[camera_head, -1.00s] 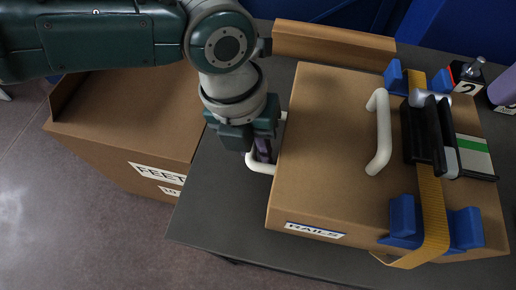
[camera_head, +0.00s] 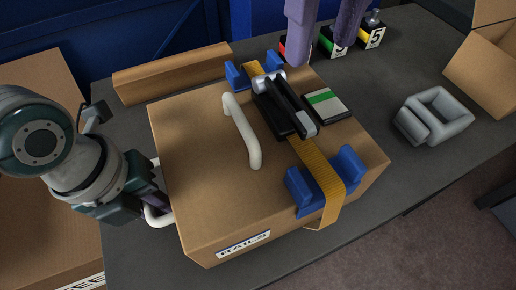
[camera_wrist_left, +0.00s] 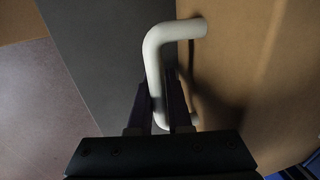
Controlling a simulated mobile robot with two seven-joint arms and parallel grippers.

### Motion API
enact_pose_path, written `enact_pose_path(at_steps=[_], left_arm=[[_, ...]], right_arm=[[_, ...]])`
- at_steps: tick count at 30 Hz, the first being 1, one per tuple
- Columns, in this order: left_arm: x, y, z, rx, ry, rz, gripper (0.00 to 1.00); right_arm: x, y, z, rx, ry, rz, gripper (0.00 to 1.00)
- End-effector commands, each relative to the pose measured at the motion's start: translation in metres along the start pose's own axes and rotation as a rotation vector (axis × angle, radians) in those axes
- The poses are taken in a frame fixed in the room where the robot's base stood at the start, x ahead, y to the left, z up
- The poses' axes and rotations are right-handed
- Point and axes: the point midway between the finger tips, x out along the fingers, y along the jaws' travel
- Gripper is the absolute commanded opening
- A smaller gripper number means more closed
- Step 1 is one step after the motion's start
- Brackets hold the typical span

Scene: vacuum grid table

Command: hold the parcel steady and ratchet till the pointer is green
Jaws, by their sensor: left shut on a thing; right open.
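The parcel (camera_head: 195,160) is a brown box labelled RAILS on the dark table. A yellow strap (camera_head: 318,170) crosses it over blue corner guards (camera_head: 305,190). A black ratchet (camera_head: 284,105) with a silver part sits on the strap. Beside it lies a pale plate with a green band (camera_head: 325,104); I cannot make out a pointer. My left gripper (camera_head: 150,207) is shut on the white side handle (camera_head: 158,218) of the parcel; the handle between the fingers also shows in the left wrist view (camera_wrist_left: 154,65).
A second white handle (camera_head: 241,130) stands on the parcel top. Numbered blocks (camera_head: 372,34) stand at the back. A grey looped object (camera_head: 435,116) lies at right, near an open carton (camera_head: 485,70). Another box (camera_head: 35,85) is at left. The table right of the parcel is mostly clear.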

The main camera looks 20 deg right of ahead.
Motion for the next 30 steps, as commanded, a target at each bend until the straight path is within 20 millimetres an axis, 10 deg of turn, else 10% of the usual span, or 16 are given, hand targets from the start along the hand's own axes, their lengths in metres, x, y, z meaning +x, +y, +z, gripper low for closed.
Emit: enact_pose_path(at_steps=[5,12,21,30], left_arm=[[0.000,0.000,0.000,0.000,-0.001,0.000,0.00],[0.000,0.000,0.001,0.000,-0.001,-0.001,0.00],[0.000,0.000,0.001,0.000,-0.001,0.000,0.00],[0.000,0.000,0.001,0.000,-0.001,0.000,0.00]], right_arm=[[0.011,0.017,-0.004,-0.056,0.006,0.070,0.28],[0.046,0.110,-0.026,-0.314,-0.053,0.487,0.01],[0.035,0.209,-0.041,-0.439,-0.437,1.010,0.00],[0.022,0.208,-0.027,-0.226,-0.984,1.073,0.00]])
